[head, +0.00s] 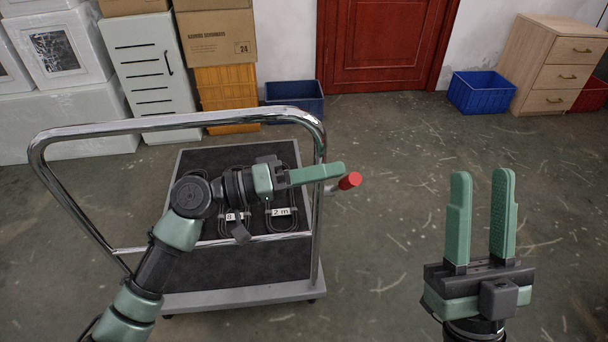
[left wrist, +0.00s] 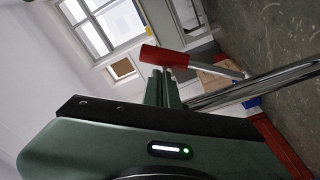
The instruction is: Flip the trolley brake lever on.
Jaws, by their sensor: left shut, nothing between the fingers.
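The trolley (head: 240,292) has a dark deck and a chrome push handle (head: 180,125). The brake lever's red grip (head: 350,181) sticks out at the right upright of the handle. In the left wrist view the red grip (left wrist: 164,57) is at the fingertips, on a thin metal rod. My left gripper (head: 340,170) is shut and empty, with its tips beside or against the red grip; I cannot tell whether they touch. My right gripper (head: 482,178) is open and empty, pointing up at the right, well apart from the trolley.
Coiled cables with white labels (head: 281,211) lie on the deck under my left arm. Blue crates (head: 294,97) (head: 478,92), cardboard boxes (head: 215,35) and a wooden drawer cabinet (head: 560,65) stand along the back. A red door (head: 385,45) is at the back. Floor right of the trolley is clear.

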